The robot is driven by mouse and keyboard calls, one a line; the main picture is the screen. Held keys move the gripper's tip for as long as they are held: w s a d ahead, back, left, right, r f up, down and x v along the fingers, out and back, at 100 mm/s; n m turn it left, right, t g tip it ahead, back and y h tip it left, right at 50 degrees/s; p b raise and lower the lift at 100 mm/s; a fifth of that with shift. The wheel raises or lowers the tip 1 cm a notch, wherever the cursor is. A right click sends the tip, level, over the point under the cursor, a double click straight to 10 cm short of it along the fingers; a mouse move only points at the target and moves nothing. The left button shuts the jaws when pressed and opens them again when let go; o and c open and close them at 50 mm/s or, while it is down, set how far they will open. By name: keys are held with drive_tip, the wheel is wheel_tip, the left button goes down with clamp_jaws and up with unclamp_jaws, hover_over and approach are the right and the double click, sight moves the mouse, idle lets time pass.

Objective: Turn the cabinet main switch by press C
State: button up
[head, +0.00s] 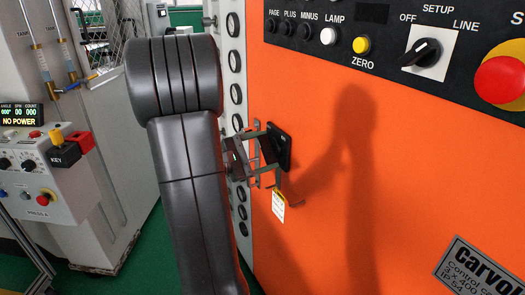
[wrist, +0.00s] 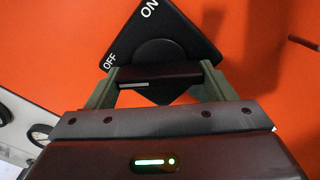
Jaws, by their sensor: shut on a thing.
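A yellow and white tag (head: 279,205) hangs below the switch. Above are push buttons, a SETUP selector (head: 424,52) and a red stop button (head: 502,80). A grey machine with a press panel (head: 42,170) stands left.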

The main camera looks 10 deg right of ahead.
drive_tip(key=o, duration=1)
drive_tip(key=shift+a, duration=0.15)
drive_tip(key=v, duration=1.3)
drive_tip(key=shift+s+a, duration=0.1)
drive_tip(key=shift+a, duration=0.2)
drive_tip(key=shift+d, duration=0.1)
drive_tip(key=x, duration=1.3)
drive_tip(key=shift+d, duration=0.35)
